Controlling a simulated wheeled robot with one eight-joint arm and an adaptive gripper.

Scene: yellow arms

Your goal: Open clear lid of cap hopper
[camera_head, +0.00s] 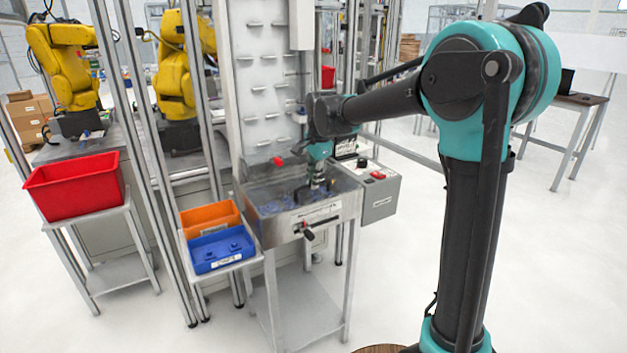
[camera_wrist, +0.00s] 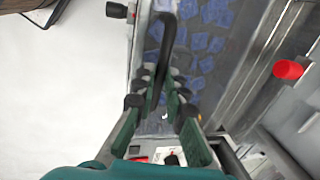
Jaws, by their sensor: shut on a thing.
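The cap hopper (camera_head: 275,228) is a metal bin on legs in the middle of the head view. Its clear lid (camera_head: 270,200) lies over the top, and blue caps (camera_wrist: 205,45) show through it in the wrist view. The black lid handle (camera_wrist: 165,45) is a curved bar running between the fingers of my gripper (camera_wrist: 160,100). My gripper is shut on this handle. In the head view, my gripper (camera_head: 318,186) points down at the lid. The lid looks down, and its far edge is partly hidden by my arm.
A grey control box (camera_head: 378,195) with a red button adjoins the hopper's right side. A red knob (camera_wrist: 288,70) shows behind the hopper. An orange bin (camera_head: 209,217) and a blue bin (camera_head: 222,250) stand at left on a small table. Floor in front is clear.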

